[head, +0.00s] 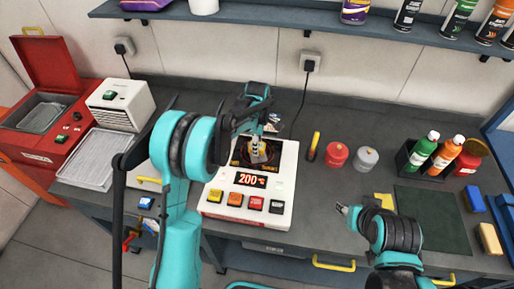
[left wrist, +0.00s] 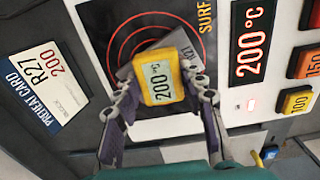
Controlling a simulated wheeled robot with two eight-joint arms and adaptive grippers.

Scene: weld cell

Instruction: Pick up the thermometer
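The thermometer (left wrist: 162,82) is a small yellow device with a pale display reading 200 °C. It is over the ringed hot surface of the preheat plate (left wrist: 232,75), above a grey metal piece. My left gripper (left wrist: 160,72) has a finger against each side of it and looks shut on it. In the head view the left gripper (head: 257,140) is above the plate, and the thermometer shows as a small yellow patch (head: 258,153). The plate unit (head: 277,192) also displays 200 °C. My right gripper (head: 345,210) is small at the bench front, apart from everything; its fingers are unclear.
A yellow-and-black stick (head: 314,146), a red pot (head: 336,155) and a grey pot (head: 365,158) stand right of the plate. Bottles are in a black holder (head: 408,157) farther right. A red box (head: 40,145) and a white unit (head: 122,103) are left. A dark mat (head: 432,218) is clear.

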